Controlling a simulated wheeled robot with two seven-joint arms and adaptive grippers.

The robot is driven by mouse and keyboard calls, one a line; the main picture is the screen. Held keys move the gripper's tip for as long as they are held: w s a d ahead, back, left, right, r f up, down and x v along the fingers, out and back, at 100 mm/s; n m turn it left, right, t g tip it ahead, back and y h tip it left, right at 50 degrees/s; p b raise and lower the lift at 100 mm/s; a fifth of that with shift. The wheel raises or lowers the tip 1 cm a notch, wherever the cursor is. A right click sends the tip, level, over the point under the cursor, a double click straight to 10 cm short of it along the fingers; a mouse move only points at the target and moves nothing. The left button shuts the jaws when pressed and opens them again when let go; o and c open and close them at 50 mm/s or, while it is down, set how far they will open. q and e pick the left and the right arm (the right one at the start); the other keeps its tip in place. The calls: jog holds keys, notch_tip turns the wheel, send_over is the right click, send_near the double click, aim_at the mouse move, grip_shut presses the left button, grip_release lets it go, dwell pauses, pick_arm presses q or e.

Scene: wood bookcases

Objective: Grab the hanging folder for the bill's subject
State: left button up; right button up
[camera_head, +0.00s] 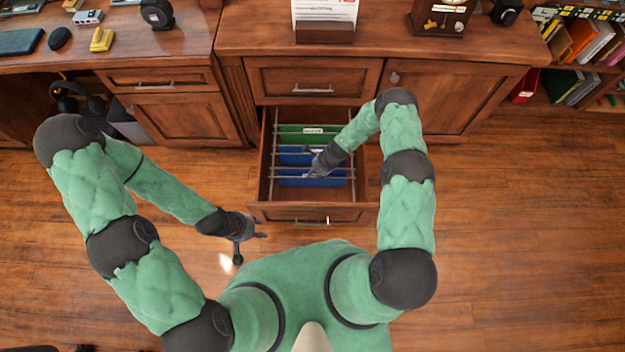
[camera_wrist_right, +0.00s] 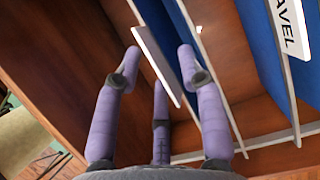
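An open drawer (camera_head: 318,213) holds hanging folders, a green folder (camera_head: 305,138) at the back and blue folders (camera_head: 330,182) nearer the front. My right gripper (camera_head: 317,165) reaches into the drawer among the blue folders. In the right wrist view its purple fingers (camera_wrist_right: 157,58) are spread on either side of a blue folder's white label tab (camera_wrist_right: 157,65), with gaps visible. That tab's face is turned away. Another blue folder (camera_wrist_right: 262,50) has a label ending in "AVEL". My left gripper (camera_head: 242,230) is outside the drawer, at its left front; its finger opening is unclear.
A printed paper (camera_head: 325,11) stands in a wooden holder on the cabinet top; its text is unreadable. A clock (camera_head: 441,17) stands to its right. A desk (camera_head: 120,40) is at the left and a bookcase (camera_head: 590,45) at the right. The floor beside the drawer is clear.

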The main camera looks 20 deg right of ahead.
aim_at(313, 177)
jog(key=b+x, duration=0.1)
jog(key=x, duration=0.3)
jog(key=shift+a+b, duration=0.15)
jog(key=shift+b, duration=0.25)
jog(key=shift+r, duration=0.1)
jog(key=shift+s, duration=0.1)
grip_shut()
